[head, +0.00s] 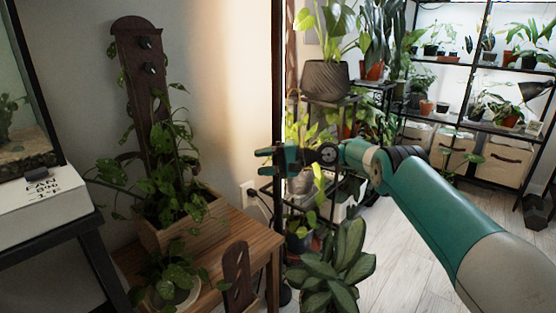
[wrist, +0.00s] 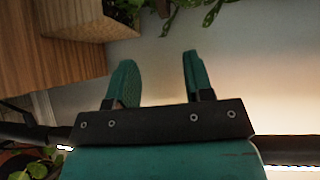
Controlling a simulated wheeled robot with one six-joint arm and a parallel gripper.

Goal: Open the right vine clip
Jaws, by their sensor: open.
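A dark brown board (head: 130,50) with two dark knobs stands upright against the wall in the head view. A leafy vine (head: 175,150) climbs it from a wooden planter box (head: 185,232). A brown curved piece shows at the board's left edge among the leaves; I cannot tell whether it is a clip. The right vine clip is not clearly visible, perhaps behind leaves. My gripper (head: 262,162) is open and empty, to the right of the vine and apart from it. In the wrist view my gripper (wrist: 157,62) shows bare wall between its fingers, with the planter box (wrist: 85,20) at upper left.
The planter stands on a small wooden table (head: 245,242). A black post (head: 278,80) rises close by my gripper. Potted plants on a stand (head: 325,98) are behind it. A glass tank on a white box (head: 45,207) is at left. Wall space between vine and gripper is clear.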

